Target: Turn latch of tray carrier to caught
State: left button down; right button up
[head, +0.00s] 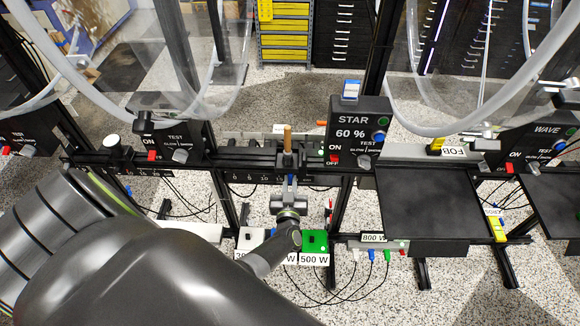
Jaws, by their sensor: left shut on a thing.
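My left arm comes in from the lower left and ends in my left gripper (289,180), at the black rail in the middle of the head view. The gripper is shut on a small upright part with a copper-brown top (287,138), which looks like the latch. The fingers and wrist hide its lower part, so I cannot tell whether it is caught. The part stands on or just behind the black rail (235,160) with a numbered scale. I cannot make out the tray carrier itself for sure. My right gripper is not in view.
The black STAR control box (358,118) stands close right of the gripper. A flat black tray (425,200) lies farther right. A green 500 W box (314,242) sits below the gripper, with cables on the speckled floor. Large clear wheels (480,60) rise behind.

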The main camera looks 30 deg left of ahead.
pick_arm(q)
jog(key=shift+m, duration=0.3)
jog(key=c, duration=1.7)
grip_release()
jog(key=shift+s+d, duration=0.2)
jog(key=shift+s, duration=0.1)
jog(key=p+v, duration=0.3)
jog(key=v, duration=1.3)
jog(key=shift+s+d+p, duration=0.1)
jog(key=shift+s+p, duration=0.25)
jog(key=shift+p, duration=0.05)
jog(key=shift+f, duration=0.1)
